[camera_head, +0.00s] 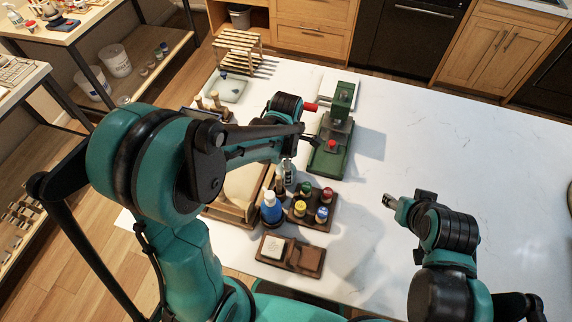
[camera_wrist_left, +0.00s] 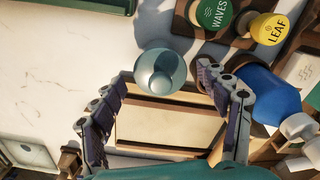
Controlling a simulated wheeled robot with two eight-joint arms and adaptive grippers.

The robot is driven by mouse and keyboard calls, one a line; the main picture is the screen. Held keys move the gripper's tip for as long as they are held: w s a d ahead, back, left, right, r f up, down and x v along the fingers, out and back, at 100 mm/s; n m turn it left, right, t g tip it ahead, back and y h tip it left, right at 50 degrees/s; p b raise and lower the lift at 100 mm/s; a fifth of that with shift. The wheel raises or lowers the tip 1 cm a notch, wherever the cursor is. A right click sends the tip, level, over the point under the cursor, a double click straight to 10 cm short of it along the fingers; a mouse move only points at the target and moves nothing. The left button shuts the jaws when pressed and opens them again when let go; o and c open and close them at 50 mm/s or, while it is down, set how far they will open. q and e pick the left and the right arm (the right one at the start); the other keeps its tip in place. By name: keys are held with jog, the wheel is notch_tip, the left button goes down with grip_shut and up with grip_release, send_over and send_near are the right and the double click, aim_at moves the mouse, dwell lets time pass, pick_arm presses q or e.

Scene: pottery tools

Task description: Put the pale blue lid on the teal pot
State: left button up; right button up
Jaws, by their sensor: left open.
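A round, pale blue-teal piece (camera_wrist_left: 162,72) with a smaller rounded disc on it shows between my left fingertips in the left wrist view. It looks like the lid; I cannot tell whether the teal pot is under it. No separate teal pot is clear in either view. My left gripper (camera_wrist_left: 162,80) is open, one finger on each side of the piece, with gaps visible. In the head view my left arm and gripper (camera_head: 288,170) hide this spot. My right gripper (camera_head: 390,201) is over bare table at the right; its jaws are too small to read.
A wooden board (camera_head: 226,214) lies under my left arm. A green press (camera_head: 331,150) stands behind. The white table (camera_head: 450,130) is clear at right.

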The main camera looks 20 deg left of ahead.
pick_arm(q)
notch_tip(320, 180, up, 11)
jog(key=p, duration=0.3)
jog(key=s+a+r+m+t, duration=0.2)
jog(key=s+m, duration=0.3)
jog(key=m, duration=0.6)
jog(key=s+a+r+m+t, duration=0.2)
jog(key=s+m+t, duration=0.3)
jog(key=m, duration=0.6)
jog(key=shift+s+a+r, duration=0.15)
jog(key=shift+a+r, duration=0.15)
jog(key=shift+a, duration=0.05)
